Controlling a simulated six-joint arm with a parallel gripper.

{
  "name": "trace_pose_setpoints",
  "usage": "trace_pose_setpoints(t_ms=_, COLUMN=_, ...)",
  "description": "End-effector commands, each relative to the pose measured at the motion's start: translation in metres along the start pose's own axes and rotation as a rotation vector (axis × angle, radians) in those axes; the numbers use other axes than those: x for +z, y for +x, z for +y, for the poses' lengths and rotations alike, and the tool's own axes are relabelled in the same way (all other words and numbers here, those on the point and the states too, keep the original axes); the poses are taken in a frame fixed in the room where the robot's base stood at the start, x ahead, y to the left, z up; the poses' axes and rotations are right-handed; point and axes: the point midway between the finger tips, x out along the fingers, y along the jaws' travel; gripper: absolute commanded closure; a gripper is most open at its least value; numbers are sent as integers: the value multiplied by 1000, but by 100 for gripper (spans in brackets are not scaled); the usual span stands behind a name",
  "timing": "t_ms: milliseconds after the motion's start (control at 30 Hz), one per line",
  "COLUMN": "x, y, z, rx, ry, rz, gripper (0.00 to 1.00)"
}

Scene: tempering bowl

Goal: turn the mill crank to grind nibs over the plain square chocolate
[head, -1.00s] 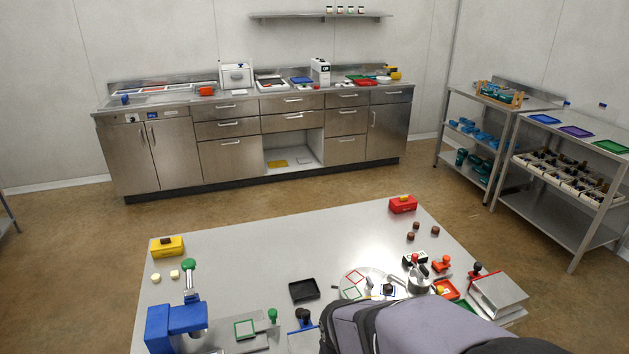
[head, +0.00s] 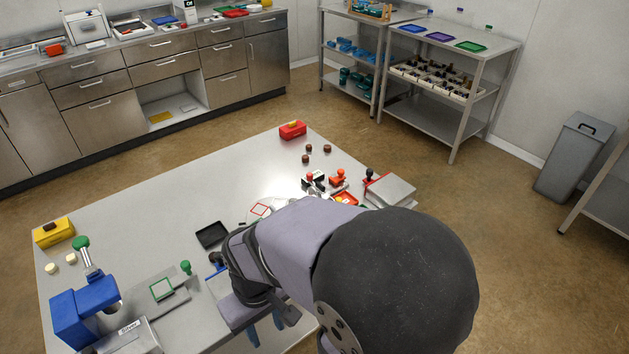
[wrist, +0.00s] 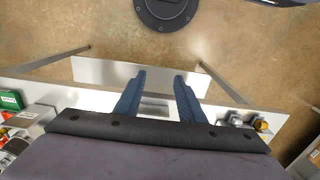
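A blue machine (head: 85,312) stands at the table's near left corner, with a metal arm topped by a green knob (head: 82,243). It may be the mill; I cannot be sure. My gripper (head: 266,330) is low at the table's near side, right of the blue machine and apart from it. In the wrist view its two blue fingers (wrist: 159,95) are spread with nothing between them. Round dark chocolates (head: 307,158) lie near the red box, and pale pieces (head: 70,258) lie by the yellow box. I cannot make out a plain square chocolate; my arm hides part of the table.
A green square frame (head: 162,289) lies on a grey plate beside a green knob (head: 186,267). A labelled metal box (head: 130,337) stands at the front. A black tray (head: 211,235) sits mid-table. Stamps and a metal block (head: 390,190) crowd the right. The table's far middle is clear.

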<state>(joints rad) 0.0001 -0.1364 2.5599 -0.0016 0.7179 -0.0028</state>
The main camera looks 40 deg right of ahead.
Motion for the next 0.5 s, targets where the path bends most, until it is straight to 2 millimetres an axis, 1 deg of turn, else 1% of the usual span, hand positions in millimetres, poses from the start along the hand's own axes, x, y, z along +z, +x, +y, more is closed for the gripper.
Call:
trace_pose_setpoints(t_ms=167, x=0, y=-4, z=7, rx=0, ry=30, rz=0, gripper=72)
trace_pose_setpoints(t_ms=267, x=3, y=-8, z=20, rx=-1, ry=91, rz=-13, gripper=72)
trace_pose_setpoints(t_ms=367, x=13, y=-9, z=39, rx=-5, ry=188, rz=-56, gripper=72)
trace_pose_setpoints(t_ms=433, x=25, y=-8, z=55, rx=-14, ry=275, rz=-101, gripper=72)
trace_pose_setpoints(t_ms=467, x=27, y=-9, z=63, rx=-19, ry=315, rz=-116, gripper=72)
trace_pose_setpoints(t_ms=500, x=27, y=-10, z=76, rx=-25, ry=372, rz=-129, gripper=72)
